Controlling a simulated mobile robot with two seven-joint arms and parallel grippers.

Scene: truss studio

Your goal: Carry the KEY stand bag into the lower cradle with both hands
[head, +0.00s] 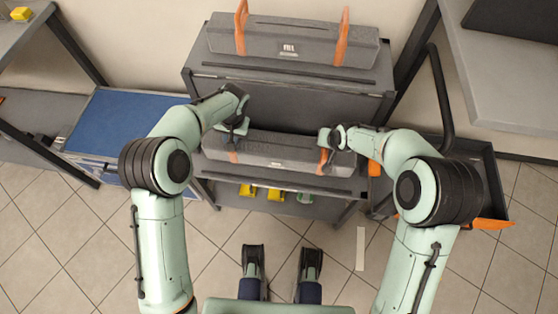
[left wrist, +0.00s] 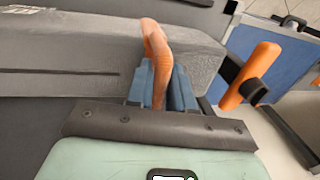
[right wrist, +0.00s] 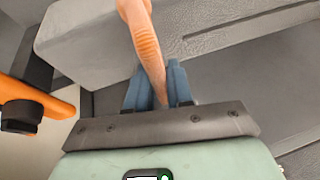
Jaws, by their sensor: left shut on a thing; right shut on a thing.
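A long grey bag (head: 270,149) with two orange handles lies level across the lower part of the grey rack. Its small white label is too small to read. My left gripper (head: 234,134) is shut on its left handle, and the orange strap (left wrist: 155,45) runs between the blue fingers in the left wrist view. My right gripper (head: 328,144) is shut on its right handle; that strap (right wrist: 143,40) shows between the fingers in the right wrist view. The lower cradle is mostly hidden under the bag, and I cannot tell whether the bag touches it.
A second grey bag (head: 290,42) with orange handles sits on the rack's top. Yellow and green items (head: 262,193) lie on a shelf below. A blue-topped cabinet (head: 125,118) stands left, a dark cart (head: 470,165) with orange trim right. Tiled floor in front is mostly clear.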

